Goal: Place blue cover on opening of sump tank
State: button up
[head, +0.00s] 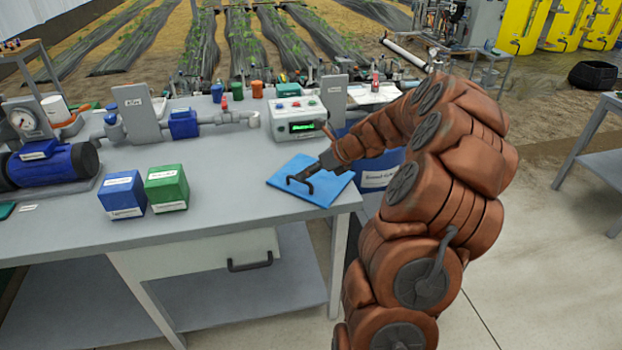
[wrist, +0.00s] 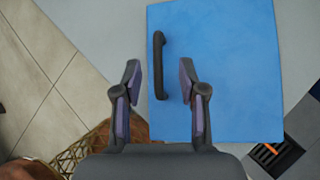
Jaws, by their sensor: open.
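The blue cover (head: 325,193) lies flat on the grey table near its right front corner; it also fills much of the wrist view (wrist: 225,70). Its black bar handle (wrist: 158,65) shows left of the cover's middle in the wrist view. My gripper (wrist: 158,70) is open over the cover, with the handle in line between its fingertips; I cannot tell whether they touch it. In the head view my gripper (head: 328,160) is low over the cover. A blue tank with a white label (head: 376,179), likely the sump tank, stands beyond the table's right edge. My arm hides part of it, and its opening is not visible.
A controller box with a green display (head: 298,119) stands just behind the cover. A blue box (head: 123,195) and a green box (head: 167,188) stand to the left. A pump (head: 52,165) is at the far left. The table between boxes and cover is clear.

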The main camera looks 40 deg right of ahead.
jog(key=x, duration=0.5)
jog(key=shift+a, duration=0.15)
jog(key=shift+s, duration=0.1)
jog(key=shift+r, duration=0.1)
grip_shut()
